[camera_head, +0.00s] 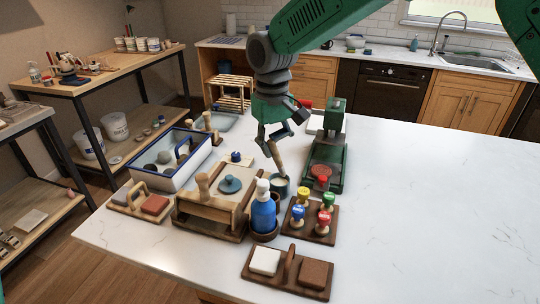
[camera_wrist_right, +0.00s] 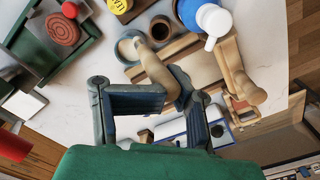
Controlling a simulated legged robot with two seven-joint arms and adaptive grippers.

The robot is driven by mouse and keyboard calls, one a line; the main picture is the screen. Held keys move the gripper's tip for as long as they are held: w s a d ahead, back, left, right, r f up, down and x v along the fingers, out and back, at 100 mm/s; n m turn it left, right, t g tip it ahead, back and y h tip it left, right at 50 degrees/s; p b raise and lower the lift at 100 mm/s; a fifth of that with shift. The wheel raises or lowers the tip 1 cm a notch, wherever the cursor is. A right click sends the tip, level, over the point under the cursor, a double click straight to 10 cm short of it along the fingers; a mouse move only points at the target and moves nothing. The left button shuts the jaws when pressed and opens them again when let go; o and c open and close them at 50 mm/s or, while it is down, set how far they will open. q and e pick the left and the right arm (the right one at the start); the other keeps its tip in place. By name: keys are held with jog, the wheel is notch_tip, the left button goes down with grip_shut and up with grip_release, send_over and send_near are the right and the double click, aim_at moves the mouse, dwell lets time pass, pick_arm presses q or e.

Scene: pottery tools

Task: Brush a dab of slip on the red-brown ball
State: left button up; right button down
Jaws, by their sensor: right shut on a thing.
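My right gripper (camera_head: 273,140) is shut on a wooden-handled brush (camera_head: 274,157), tilted over the table. The brush's lower end is at the mouth of a small blue-grey cup (camera_head: 280,187) with pale slip inside; its bristles are hidden. In the right wrist view, the gripper (camera_wrist_right: 152,105) holds the brush handle (camera_wrist_right: 156,68), which points toward the cup (camera_wrist_right: 124,47). I cannot make out a red-brown ball. My left gripper is not in view.
A blue bottle (camera_head: 263,212) stands close in front of the cup. A rack of coloured stamps (camera_head: 310,226) and a green press (camera_head: 326,160) are to its right. A wooden frame (camera_head: 206,216) is to the left. The table's right side is clear.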

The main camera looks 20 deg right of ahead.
jog(key=r+p, duration=0.3)
jog(key=r, duration=0.1)
jog(key=shift+s+d, duration=0.1)
jog(key=shift+d, duration=0.15)
jog(key=shift+a+r+p, duration=0.25)
jog(key=shift+r+p, duration=0.65)
jog(key=shift+p, duration=0.25)
jog(key=shift+a, duration=0.15)
jog(key=shift+f, duration=0.1)
